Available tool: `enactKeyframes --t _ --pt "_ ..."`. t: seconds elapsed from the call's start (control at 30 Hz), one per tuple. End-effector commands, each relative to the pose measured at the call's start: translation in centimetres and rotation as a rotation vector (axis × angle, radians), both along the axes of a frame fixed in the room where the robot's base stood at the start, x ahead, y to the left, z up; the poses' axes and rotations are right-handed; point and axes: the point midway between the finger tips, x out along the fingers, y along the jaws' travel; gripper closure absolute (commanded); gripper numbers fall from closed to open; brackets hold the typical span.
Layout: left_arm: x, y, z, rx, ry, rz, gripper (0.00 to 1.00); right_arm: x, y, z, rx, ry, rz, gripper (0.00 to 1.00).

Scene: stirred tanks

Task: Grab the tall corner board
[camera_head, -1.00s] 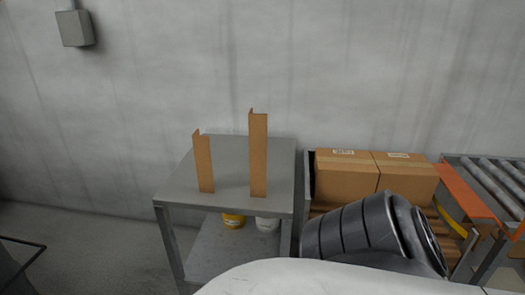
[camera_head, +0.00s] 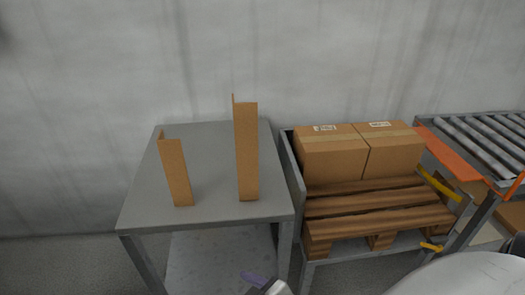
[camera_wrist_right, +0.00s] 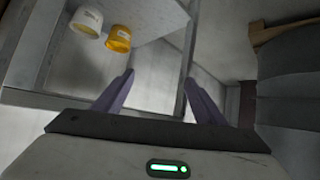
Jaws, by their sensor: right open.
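The tall corner board (camera_head: 246,150) is a brown cardboard angle piece standing upright on the grey table (camera_head: 215,210), right of the middle of its top. A shorter corner board (camera_head: 176,172) stands to its left, leaning slightly. My right gripper (camera_wrist_right: 158,80) is open and empty in the right wrist view, with two purple fingers apart. A purple fingertip (camera_head: 254,279) shows low in the head view, in front of the table and below its top. Neither board shows in the right wrist view. My left gripper is not in view.
A rack with a wooden pallet (camera_head: 375,205) and two cardboard boxes (camera_head: 335,155) stands right of the table. A roller conveyor (camera_head: 480,135) is farther right. A white pot (camera_wrist_right: 86,21) and a yellow pot (camera_wrist_right: 119,39) show in the right wrist view.

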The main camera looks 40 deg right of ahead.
Motion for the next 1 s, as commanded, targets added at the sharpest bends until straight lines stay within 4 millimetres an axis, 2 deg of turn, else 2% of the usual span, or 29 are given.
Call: enactKeyframes --t 0.03,0.07,0.1,0.17,0.2,0.3,0.4,0.5,0.57,0.7,1.0 --pt "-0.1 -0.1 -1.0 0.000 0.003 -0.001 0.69 4.0 -1.2 3.6 -0.029 -0.097 -0.058 0.35" --pt "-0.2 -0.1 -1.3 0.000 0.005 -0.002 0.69 5.9 -2.2 6.0 -0.047 -0.148 -0.100 0.35" --pt "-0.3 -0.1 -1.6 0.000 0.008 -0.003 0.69 7.9 -3.6 9.2 -0.068 -0.214 -0.163 0.35" --pt "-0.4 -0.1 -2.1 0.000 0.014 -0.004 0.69 10.1 -5.8 14.1 -0.088 -0.313 -0.263 0.35" --pt "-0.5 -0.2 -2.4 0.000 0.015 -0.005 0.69 11.0 -7.2 17.3 -0.095 -0.375 -0.332 0.35" --pt "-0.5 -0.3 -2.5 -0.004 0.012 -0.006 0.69 11.7 -10.4 23.9 -0.093 -0.510 -0.484 0.35" --pt "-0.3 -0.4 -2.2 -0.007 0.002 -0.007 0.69 11.4 -12.4 28.1 -0.081 -0.598 -0.590 0.35" --pt "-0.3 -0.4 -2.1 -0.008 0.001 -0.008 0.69 11.5 -13.7 30.0 -0.076 -0.638 -0.639 0.35" --pt "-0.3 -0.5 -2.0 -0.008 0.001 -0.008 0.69 12.1 -14.3 30.4 -0.075 -0.645 -0.648 0.35" --pt "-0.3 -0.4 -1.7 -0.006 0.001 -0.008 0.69 14.0 -15.4 30.3 -0.077 -0.643 -0.647 0.35" --pt "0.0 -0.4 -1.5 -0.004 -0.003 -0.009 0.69 16.4 -16.8 30.2 -0.079 -0.642 -0.644 0.35"
